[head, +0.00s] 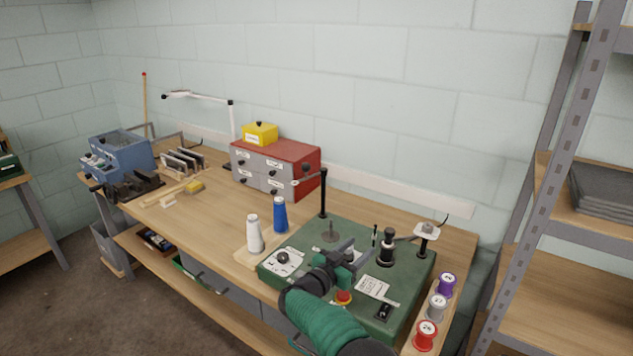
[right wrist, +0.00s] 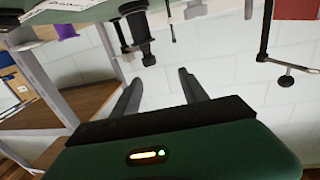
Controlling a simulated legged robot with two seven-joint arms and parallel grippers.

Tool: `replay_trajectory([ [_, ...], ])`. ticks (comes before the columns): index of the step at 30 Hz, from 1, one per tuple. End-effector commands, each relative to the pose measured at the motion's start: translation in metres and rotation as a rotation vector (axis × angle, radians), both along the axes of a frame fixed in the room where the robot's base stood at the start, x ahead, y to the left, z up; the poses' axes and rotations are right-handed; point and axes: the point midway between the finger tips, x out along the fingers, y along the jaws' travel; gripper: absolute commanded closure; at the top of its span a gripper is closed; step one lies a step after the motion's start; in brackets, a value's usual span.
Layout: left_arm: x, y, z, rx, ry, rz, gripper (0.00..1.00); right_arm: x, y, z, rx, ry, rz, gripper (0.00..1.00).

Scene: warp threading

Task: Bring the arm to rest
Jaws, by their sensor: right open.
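My right arm (head: 325,320) reaches in from the bottom of the head view, over the green machine base (head: 415,275) on the wooden workbench. Its gripper (head: 356,251) is open above the base, left of a black post. In the right wrist view the two fingers (right wrist: 161,79) stand apart with nothing between them, and the picture looks upside down. The gripper hides part of the base. My left gripper is in neither view.
White (head: 254,234) and blue (head: 280,215) thread cones stand left of the base. Purple (head: 446,284), grey (head: 437,307) and red (head: 425,336) spools stand at its right. A thin black post (head: 323,195) rises behind. A red drawer cabinet (head: 290,160) stands further back. Metal shelving (head: 545,150) is at right.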

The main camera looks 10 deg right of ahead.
Motion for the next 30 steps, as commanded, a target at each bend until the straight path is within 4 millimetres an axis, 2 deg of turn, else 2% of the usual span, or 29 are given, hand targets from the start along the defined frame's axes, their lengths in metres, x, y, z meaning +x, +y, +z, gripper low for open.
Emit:
replay_trajectory([
  [1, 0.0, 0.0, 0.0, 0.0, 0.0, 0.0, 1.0, 0.007, -0.001, 0.015, 0.006, -0.004, 0.066, 0.49],
  [4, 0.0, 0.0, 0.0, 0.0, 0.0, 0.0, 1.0, 0.019, 0.01, 0.035, 0.047, 0.041, 0.305, 0.49],
  [5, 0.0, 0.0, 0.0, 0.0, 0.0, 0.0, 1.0, 0.016, 0.015, 0.037, 0.067, 0.074, 0.388, 0.49],
  [7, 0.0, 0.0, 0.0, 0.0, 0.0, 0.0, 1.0, -0.007, 0.026, 0.028, 0.136, 0.194, 0.561, 0.49],
  [8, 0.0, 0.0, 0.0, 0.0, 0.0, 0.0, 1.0, -0.023, 0.03, 0.021, 0.169, 0.259, 0.625, 0.49],
  [11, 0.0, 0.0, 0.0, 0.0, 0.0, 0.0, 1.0, -0.105, 0.035, -0.017, 0.29, 0.514, 0.767, 0.49],
  [12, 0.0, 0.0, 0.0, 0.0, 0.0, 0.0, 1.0, -0.139, 0.034, -0.032, 0.33, 0.607, 0.794, 0.49],
  [18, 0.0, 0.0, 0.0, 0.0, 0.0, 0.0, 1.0, -0.305, 0.014, -0.089, 0.488, 1.017, 0.788, 0.49],
  [21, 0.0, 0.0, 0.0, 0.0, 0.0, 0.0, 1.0, -0.366, 0.002, -0.103, 0.532, 1.156, 0.749, 0.49],
  [24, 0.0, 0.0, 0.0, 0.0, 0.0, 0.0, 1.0, -0.401, -0.005, -0.11, 0.552, 1.234, 0.721, 0.49],
  [27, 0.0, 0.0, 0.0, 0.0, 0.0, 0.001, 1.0, -0.413, -0.008, -0.113, 0.559, 1.261, 0.71, 0.49],
  [30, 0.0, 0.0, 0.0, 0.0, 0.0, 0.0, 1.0, -0.413, -0.008, -0.113, 0.559, 1.262, 0.71, 0.49],
])
